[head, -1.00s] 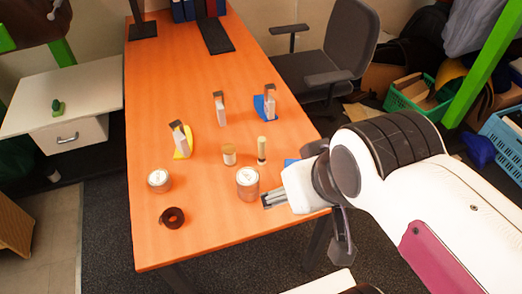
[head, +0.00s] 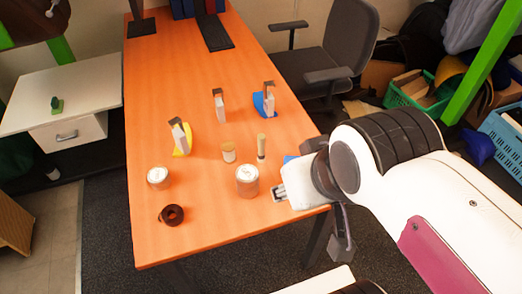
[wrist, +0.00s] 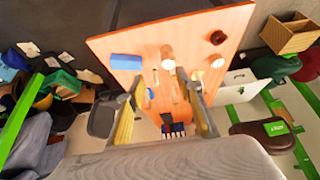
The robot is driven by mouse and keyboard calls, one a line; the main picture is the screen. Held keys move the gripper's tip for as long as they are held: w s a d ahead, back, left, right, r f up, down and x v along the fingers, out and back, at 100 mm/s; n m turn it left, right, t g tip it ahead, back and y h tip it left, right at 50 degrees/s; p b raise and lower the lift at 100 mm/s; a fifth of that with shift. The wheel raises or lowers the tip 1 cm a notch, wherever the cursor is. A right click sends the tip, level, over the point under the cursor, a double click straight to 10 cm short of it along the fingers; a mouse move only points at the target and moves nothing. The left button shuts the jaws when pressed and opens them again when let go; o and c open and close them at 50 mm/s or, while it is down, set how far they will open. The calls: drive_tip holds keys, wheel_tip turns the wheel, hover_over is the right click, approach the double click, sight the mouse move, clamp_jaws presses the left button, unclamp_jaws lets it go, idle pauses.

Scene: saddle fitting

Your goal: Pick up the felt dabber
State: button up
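Two upright pieces could be the felt dabber, and I cannot tell which for sure. One is a slim stick-like piece with a pale green top (head: 261,146). The other is a short tan and white cylinder (head: 228,152) to its left. Both stand on the orange table in the head view. My gripper (head: 279,193) is at the table's right edge, nearer the camera and to the right of both, touching neither. In the wrist view its two fingers (wrist: 159,80) are spread apart with nothing held between them.
A large tin (head: 247,181) stands just left of my gripper. A smaller tin (head: 158,178) and a dark brown ring (head: 172,215) are farther left. Behind are upright pieces with a yellow part (head: 182,139) and a blue part (head: 259,105). A blue block (wrist: 126,62) lies near the table edge.

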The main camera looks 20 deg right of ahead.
drive_tip(key=shift+w, duration=0.1)
drive_tip(key=n+t+y, duration=0.2)
drive_tip(key=n+t, duration=0.1)
drive_tip(key=t, duration=0.3)
hover_over(263, 151)
drive_tip(key=s+d, duration=0.2)
drive_tip(key=s, duration=0.2)
wheel_tip(263, 151, down, 25)
drive_tip(key=shift+s+a+f+t, duration=0.1)
drive_tip(key=shift+s+f+t, duration=0.2)
drive_tip(key=shift+f, duration=0.25)
drive_tip(key=shift+s+a+f+t, duration=0.1)
drive_tip(key=shift+s+f+t, duration=0.1)
drive_tip(key=shift+f+t, duration=0.25)
drive_tip(key=shift+s+a+f+m+t+y, duration=0.15)
drive_tip(key=shift+s+f+m+t+y, duration=0.2)
drive_tip(key=shift+f, duration=0.3)
drive_tip(key=shift+x, duration=1.3)
